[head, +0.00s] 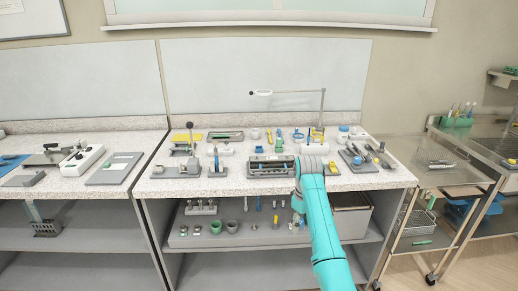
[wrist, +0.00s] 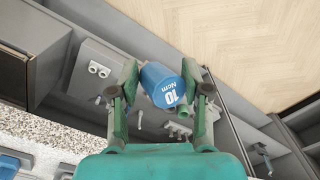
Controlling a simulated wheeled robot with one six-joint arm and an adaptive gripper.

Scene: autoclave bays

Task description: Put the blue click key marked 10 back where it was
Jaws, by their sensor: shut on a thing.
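The blue click key (wrist: 163,85) shows "10 Ncm" in white on its end cap in the wrist view. My gripper (wrist: 161,92) is shut on it, one green finger on each side. Behind the key in the wrist view is a grey board (wrist: 90,65) with several small fittings, partly hidden by the key and fingers. In the head view my teal arm hides the gripper and the held key. I cannot tell which place the key came from.
The speckled worktop (head: 225,184) carries several fixtures and tools. A grey board (head: 215,240) on the shelf below holds cups and small tools. A grey bin (head: 350,213) is right of my arm. A wire-basket cart (head: 415,220) stands farther right.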

